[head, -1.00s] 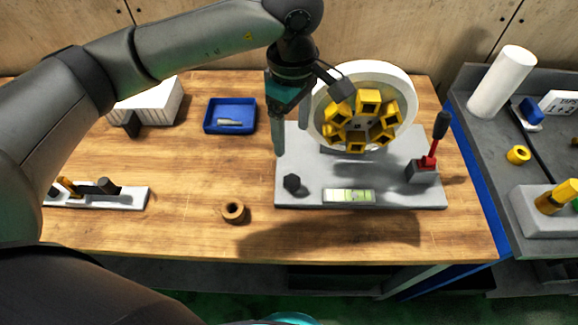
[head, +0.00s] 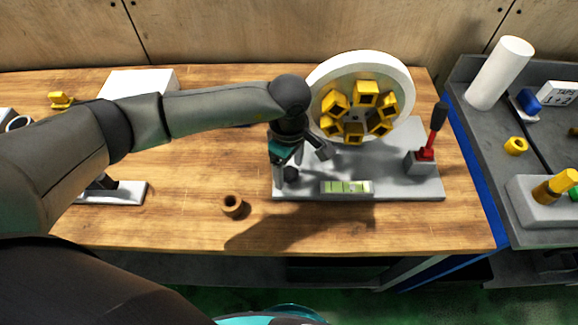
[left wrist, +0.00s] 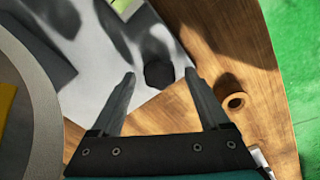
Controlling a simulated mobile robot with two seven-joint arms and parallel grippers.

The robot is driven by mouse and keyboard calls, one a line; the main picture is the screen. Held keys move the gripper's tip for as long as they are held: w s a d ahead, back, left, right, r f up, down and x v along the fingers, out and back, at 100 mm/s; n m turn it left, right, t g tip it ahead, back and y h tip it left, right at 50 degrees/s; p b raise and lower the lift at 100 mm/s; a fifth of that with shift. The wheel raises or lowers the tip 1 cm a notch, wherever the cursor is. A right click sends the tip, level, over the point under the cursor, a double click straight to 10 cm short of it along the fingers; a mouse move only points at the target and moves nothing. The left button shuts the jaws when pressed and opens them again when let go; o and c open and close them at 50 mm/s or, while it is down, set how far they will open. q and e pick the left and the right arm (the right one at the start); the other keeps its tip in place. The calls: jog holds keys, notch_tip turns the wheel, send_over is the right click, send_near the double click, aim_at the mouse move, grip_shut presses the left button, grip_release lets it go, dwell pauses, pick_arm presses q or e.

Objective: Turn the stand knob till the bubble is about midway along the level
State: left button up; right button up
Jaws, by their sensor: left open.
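The stand knob (head: 291,174) is a small black knob at the front left corner of the grey stand plate (head: 400,188). My left gripper (head: 282,178) is open and points down at the knob. In the left wrist view the dark knob (left wrist: 158,74) shows between the open fingertips (left wrist: 159,78), with gaps on both sides; I cannot tell how far above it they are. The green level (head: 347,187) lies along the plate's front edge, right of the knob. Its bubble is too small to place surely. My right gripper is not in view.
A white-rimmed wheel (head: 398,75) with yellow blocks stands behind the knob. A red-and-black lever (head: 433,130) stands at the plate's right. A brown ring (head: 232,206) lies on the table left of the plate. The table front is clear.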

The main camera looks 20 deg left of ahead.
pick_arm(q)
grip_shut()
dwell(0.7)
